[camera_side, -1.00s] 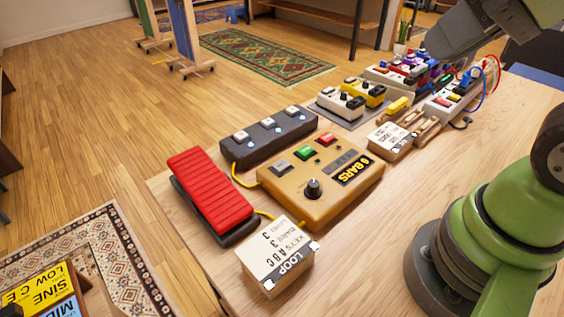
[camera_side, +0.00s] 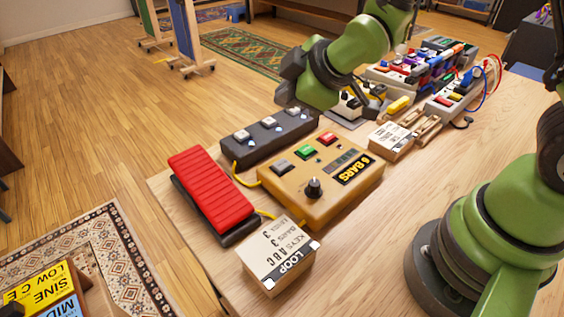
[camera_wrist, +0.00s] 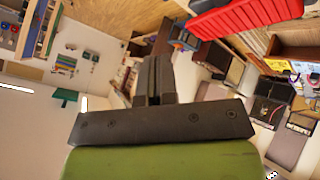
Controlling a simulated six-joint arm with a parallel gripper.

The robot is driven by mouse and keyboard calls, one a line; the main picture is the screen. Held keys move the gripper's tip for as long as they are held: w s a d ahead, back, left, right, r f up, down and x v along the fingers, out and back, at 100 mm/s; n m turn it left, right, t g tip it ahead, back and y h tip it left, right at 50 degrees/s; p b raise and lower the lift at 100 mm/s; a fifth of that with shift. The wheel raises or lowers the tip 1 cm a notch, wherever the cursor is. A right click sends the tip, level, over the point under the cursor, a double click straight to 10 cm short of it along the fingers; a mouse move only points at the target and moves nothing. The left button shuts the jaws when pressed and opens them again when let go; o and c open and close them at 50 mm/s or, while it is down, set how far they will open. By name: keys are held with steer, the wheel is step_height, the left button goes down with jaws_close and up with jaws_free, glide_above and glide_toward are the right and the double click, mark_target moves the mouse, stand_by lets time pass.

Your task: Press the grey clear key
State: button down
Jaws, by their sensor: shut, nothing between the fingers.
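The grey key (camera_side: 281,166) is the leftmost key on the tan loop box (camera_side: 300,200), with a green key (camera_side: 305,152) and a red key (camera_side: 327,139) beside it. The keys are unobstructed in the side view; the wrist view does not show them. My gripper (camera_side: 285,98) is above and behind the box, over the dark three-switch pedal, apart from the grey key. In the wrist view its two fingers (camera_wrist: 154,80) are together and empty.
A red pedal (camera_side: 210,187) lies left of the box and also shows in the wrist view (camera_wrist: 245,15). The dark switch pedal (camera_side: 268,137) is behind. A LOOP card block (camera_side: 278,255) stands in front. More pedals (camera_side: 425,65) fill the back right.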

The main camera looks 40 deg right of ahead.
mark_target(281, 166)
steer(key=shift+w+a+f+n, duration=0.25)
steer(key=shift+f+n, duration=0.15)
steer(key=shift+f, duration=0.2)
steer(key=shift+w+a+f+n, duration=0.1)
steer(key=shift+a+f+n, duration=0.1)
steer(key=shift+f+n, duration=0.3)
steer(key=shift+f, duration=4.45)
steer(key=shift+f, duration=0.1)
steer(key=shift+f, duration=0.3)
steer(key=shift+f, duration=0.5)
steer(key=shift+r, duration=0.9)
